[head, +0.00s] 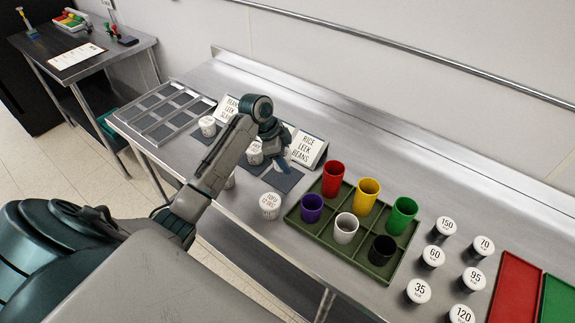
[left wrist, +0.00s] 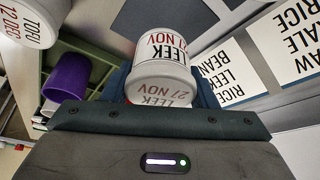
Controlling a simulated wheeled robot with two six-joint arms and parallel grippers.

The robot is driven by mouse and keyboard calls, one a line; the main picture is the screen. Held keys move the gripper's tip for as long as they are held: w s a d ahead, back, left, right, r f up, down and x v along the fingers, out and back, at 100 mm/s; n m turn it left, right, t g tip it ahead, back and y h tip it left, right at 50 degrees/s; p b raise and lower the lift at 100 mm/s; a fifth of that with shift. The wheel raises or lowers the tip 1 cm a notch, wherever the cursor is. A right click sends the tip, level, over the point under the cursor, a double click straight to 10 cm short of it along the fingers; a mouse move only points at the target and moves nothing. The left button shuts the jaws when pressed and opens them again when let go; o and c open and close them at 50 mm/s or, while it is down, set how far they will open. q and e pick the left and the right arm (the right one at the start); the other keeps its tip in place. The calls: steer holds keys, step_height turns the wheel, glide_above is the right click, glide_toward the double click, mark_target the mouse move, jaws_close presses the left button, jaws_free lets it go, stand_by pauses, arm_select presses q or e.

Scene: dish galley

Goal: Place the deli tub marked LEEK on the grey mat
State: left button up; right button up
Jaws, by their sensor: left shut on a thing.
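The deli tub marked LEEK, 27 NOV, is white and fills the middle of the left wrist view (left wrist: 162,48). My left gripper (left wrist: 163,95) is shut on it. In the head view the tub (head: 254,154) shows at the lower left of my left gripper (head: 272,157), partly behind my arm. Dark grey mats lie on the steel counter; one (head: 284,180) is bare just below the gripper, in front of a sign. I cannot tell whether the held tub touches a surface. My right gripper is not in view.
A TOFU tub (head: 270,205) stands near the counter's front edge; another white tub (head: 208,126) stands left. Two signs, one reading RICE LEEK BEANS (head: 308,149), stand behind. A green tray (head: 371,268) of coloured cups is to the right, with several numbered lidded tubs beyond.

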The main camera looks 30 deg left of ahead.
mark_target(287, 177)
arm_select(q)
steer(key=shift+d+f, duration=0.1)
steer(key=shift+f, duration=0.2)
steer(key=shift+w+f, duration=0.1)
steer(key=shift+f, duration=0.2)
step_height(287, 177, down, 3)
steer(key=shift+d+f+p, duration=0.1)
steer(key=shift+d+p, duration=0.05)
steer(key=shift+p, duration=0.6)
steer(key=shift+f, duration=0.25)
steer(key=o, duration=0.8)
steer(key=shift+o, duration=1)
steer(key=b+v, duration=0.4)
steer(key=v, duration=0.7)
steer(key=shift+w, duration=0.1)
steer(key=shift+r+b, duration=0.35)
steer(key=shift+r, duration=0.35)
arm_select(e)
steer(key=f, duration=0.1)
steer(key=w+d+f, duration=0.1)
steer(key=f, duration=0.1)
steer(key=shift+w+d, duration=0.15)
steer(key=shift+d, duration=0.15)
arm_select(q)
steer(key=shift+a, duration=0.25)
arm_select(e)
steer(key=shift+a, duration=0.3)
